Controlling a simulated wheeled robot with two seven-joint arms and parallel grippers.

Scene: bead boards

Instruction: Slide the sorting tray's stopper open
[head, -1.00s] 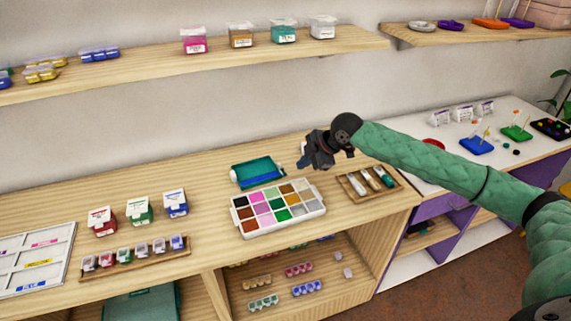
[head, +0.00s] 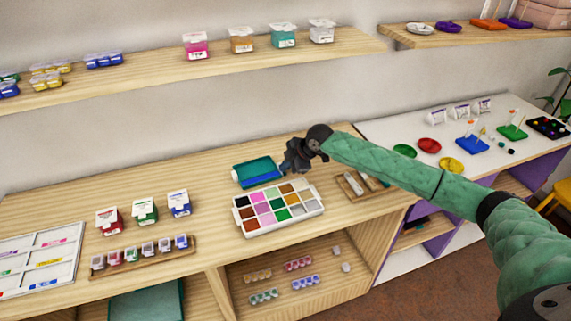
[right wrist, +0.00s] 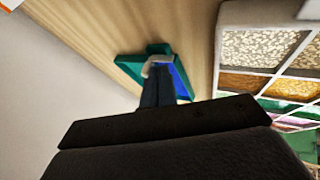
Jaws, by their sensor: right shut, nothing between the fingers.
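The teal sorting tray (head: 258,167) with a blue part along its front lies on the wooden counter, behind the white bead palette. It also shows in the right wrist view (right wrist: 129,66), ahead of my fingers. A pale, hook-shaped piece (right wrist: 156,61), which looks like the stopper, stands at the tray's near end there. My right gripper (head: 284,170) is shut and empty, by the tray's right end. Its dark fingertips (right wrist: 156,78) appear right at the pale piece; I cannot tell whether they touch it. My left gripper is not in view.
The white palette (head: 238,229) with several coloured compartments lies just in front of the tray. A wooden tray of tubes (head: 344,185) is to the right, partly behind my arm. Small boxes (head: 144,211) stand to the left. Bare counter lies behind the tray.

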